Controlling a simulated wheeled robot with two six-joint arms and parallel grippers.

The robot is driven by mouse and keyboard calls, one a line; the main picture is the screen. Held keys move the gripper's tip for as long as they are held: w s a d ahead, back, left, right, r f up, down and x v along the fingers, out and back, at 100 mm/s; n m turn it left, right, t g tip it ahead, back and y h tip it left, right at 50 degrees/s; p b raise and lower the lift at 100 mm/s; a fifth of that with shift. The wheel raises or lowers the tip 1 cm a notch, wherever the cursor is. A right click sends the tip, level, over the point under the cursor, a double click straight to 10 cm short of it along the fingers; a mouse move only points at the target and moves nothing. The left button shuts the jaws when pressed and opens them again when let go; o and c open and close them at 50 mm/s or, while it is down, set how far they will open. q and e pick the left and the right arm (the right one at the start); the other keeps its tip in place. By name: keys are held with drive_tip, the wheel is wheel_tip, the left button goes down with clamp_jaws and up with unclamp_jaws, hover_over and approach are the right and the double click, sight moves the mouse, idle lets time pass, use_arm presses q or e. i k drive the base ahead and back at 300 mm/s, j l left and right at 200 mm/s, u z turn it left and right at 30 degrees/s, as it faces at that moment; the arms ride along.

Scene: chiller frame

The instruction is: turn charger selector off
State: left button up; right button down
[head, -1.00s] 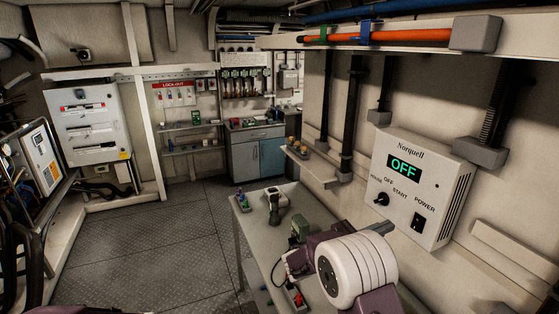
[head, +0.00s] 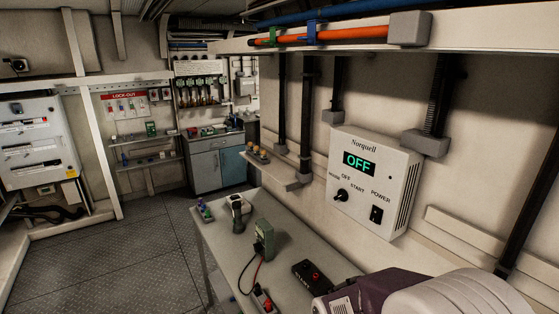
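The charger (head: 377,165) is a pale box marked Norquell, mounted on the right wall. Its green display (head: 359,163) reads OFF. A black selector knob (head: 341,196) sits at its lower left, below position labels that include OFF and START. I cannot tell which label the knob points at. A black power switch (head: 376,214) is at the lower right. Neither gripper shows. A purple and pale ringed part of my own arm fills the bottom right corner, below and in front of the charger, apart from the knob in the picture.
A grey bench (head: 299,239) stands below the charger. A small shelf (head: 270,172) juts from the wall. Floor (head: 145,250) to the left is clear.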

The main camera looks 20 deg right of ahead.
sight(342, 196)
drive_tip(key=z, duration=1.25)
